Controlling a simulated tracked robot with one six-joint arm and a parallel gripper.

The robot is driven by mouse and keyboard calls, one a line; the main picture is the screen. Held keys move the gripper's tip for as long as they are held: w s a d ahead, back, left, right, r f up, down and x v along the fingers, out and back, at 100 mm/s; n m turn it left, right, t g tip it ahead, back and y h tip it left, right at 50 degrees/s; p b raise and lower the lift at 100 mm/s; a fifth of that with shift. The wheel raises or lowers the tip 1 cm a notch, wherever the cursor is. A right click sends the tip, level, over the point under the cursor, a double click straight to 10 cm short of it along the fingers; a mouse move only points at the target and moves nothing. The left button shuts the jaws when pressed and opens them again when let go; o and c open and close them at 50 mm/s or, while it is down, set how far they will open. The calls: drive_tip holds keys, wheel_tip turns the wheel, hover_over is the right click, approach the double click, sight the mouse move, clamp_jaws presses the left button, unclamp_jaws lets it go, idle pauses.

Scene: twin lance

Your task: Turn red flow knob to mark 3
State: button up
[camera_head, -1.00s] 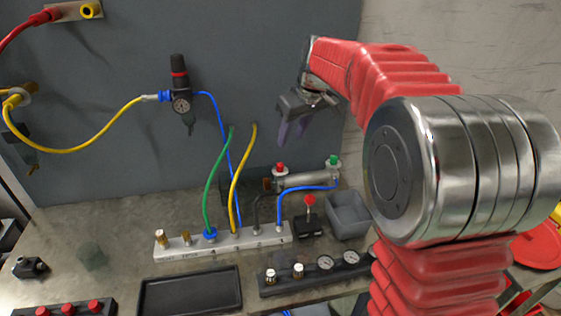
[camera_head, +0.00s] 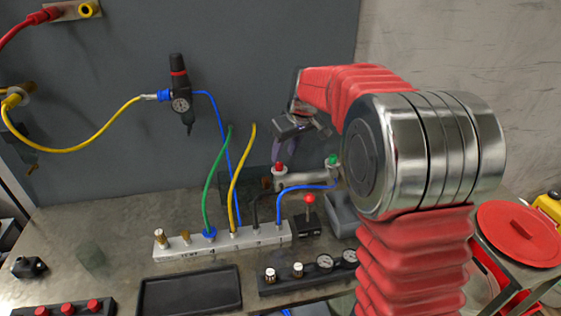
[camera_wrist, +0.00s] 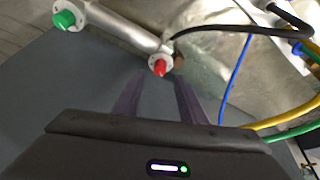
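The red flow knob (camera_head: 279,168) sits upright on the left end of a silver cylinder (camera_head: 305,179) at the back of the bench. A green knob (camera_head: 331,160) is on the cylinder's right end. In the wrist view, the red knob (camera_wrist: 160,67) shows just beyond the fingertips, roughly centred between them, and the green knob (camera_wrist: 64,19) is at upper left. My gripper (camera_head: 281,154) is just above the red knob, its purple fingers pointing down. In the wrist view my gripper (camera_wrist: 160,79) is open and empty. The mark scale cannot be read.
A manifold (camera_head: 222,243) with green, yellow and blue hoses stands in front of the cylinder. A red-topped lever (camera_head: 309,205) and a grey bin (camera_head: 341,215) are close by. A gauge block (camera_head: 308,277) and black tray (camera_head: 190,292) lie nearer the front.

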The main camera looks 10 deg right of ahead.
sight(280, 163)
drive_tip(key=x, duration=0.5)
drive_tip(key=shift+w+f, duration=0.1)
drive_tip(key=shift+f, duration=0.2)
clamp_jaws()
